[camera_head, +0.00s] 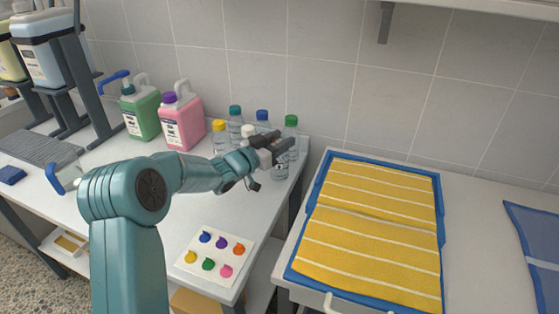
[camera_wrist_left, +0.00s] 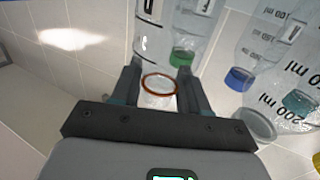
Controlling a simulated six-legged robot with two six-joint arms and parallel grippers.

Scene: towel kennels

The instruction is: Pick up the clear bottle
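The clear bottle, with a colourless cap and an orange-red ring, shows in the left wrist view (camera_wrist_left: 154,40). In the head view its body (camera_head: 281,168) shows below my left gripper and its top is hidden. My left gripper (camera_head: 277,143) is at the bottle's top. In the left wrist view my left gripper's two dark fingers (camera_wrist_left: 158,80) stand apart on either side of the cap and ring, with a narrow gap showing. The bottle seems upright on the white table (camera_head: 205,208). My right gripper is not in view.
Bottles with green (camera_head: 291,121), blue (camera_head: 262,116), teal (camera_head: 235,111), white (camera_head: 248,131) and yellow (camera_head: 219,125) caps crowd around. Pink (camera_head: 183,122) and green (camera_head: 140,113) jugs stand left. A tiled wall is behind. A blue tray (camera_head: 318,195) with yellow towels lies right.

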